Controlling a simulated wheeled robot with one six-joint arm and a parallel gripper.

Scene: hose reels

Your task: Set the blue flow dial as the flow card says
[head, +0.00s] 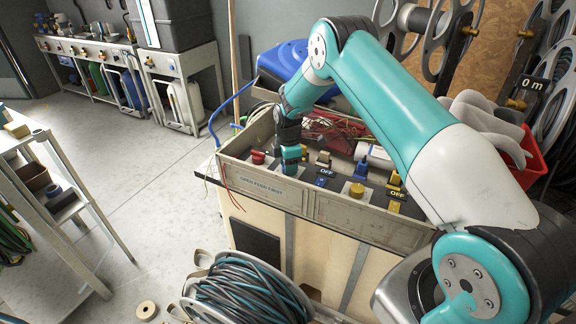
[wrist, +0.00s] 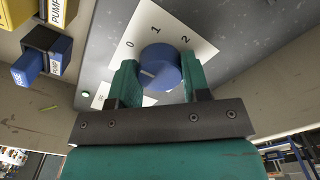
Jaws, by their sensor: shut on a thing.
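The blue flow dial (wrist: 162,62) shows in the wrist view on a grey panel, in front of a white scale plate (wrist: 172,22) marked 0, 1 and 2. A short white mark shows on the dial's lower left; I cannot tell which number it points to. My gripper (wrist: 158,78) has one teal finger on each side of the dial and is shut on it. In the head view my gripper (head: 291,160) is down at the panel and hides the dial. I cannot identify a flow card; a pale card lies partly hidden behind my left finger, its text unreadable.
A blue switch (wrist: 27,68) and yellow PUMP label (wrist: 58,10) are left of the dial in the wrist view. A red button (head: 258,157) and yellow knob (head: 357,190) flank my gripper. The box's front wall (head: 262,188) reads "OPEN FEED FIRST".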

